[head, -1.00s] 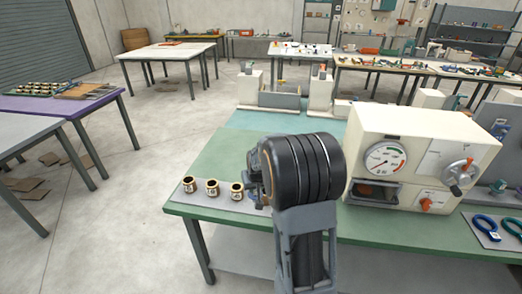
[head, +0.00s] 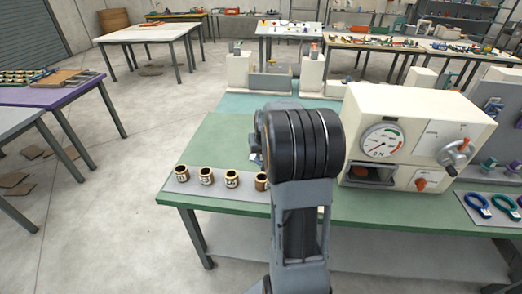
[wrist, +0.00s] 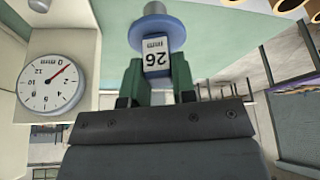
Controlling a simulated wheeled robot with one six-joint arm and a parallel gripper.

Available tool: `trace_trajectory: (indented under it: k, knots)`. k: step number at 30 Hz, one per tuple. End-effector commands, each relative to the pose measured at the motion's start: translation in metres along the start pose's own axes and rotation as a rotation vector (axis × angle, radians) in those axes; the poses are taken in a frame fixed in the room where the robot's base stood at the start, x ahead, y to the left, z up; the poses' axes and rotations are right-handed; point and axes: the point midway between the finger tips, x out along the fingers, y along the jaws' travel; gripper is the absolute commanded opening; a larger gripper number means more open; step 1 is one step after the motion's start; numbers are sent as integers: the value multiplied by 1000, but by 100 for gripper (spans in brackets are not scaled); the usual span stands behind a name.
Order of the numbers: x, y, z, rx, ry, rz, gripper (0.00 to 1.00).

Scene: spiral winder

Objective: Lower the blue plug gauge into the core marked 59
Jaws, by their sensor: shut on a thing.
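In the wrist view my gripper (wrist: 156,72) has its green fingers shut on the handle of the blue plug gauge (wrist: 172,36). The gauge has a blue flange, a grey metal end pointing away from the fingers, and a white label with a number and "mm". In the head view my arm hides the gripper and gauge. Several brown cores with white labels stand in a row on a grey mat (head: 218,191), one (head: 232,180) near the middle, the rightmost (head: 261,181) beside my arm. Their numbers are too small to read. The gauge is apart from the cores.
A cream machine with a dial (head: 382,140) stands on the green table (head: 200,150) right of my arm. Blue and green ring-shaped tools (head: 477,205) lie further right. The table left of my arm, behind the cores, is clear.

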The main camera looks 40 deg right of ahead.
Motion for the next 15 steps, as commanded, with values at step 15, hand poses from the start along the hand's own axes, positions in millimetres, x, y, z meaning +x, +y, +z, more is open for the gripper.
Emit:
trace_trajectory:
  k: [15]
  knots:
    - [38,-2,15,-4,0,-2,0]
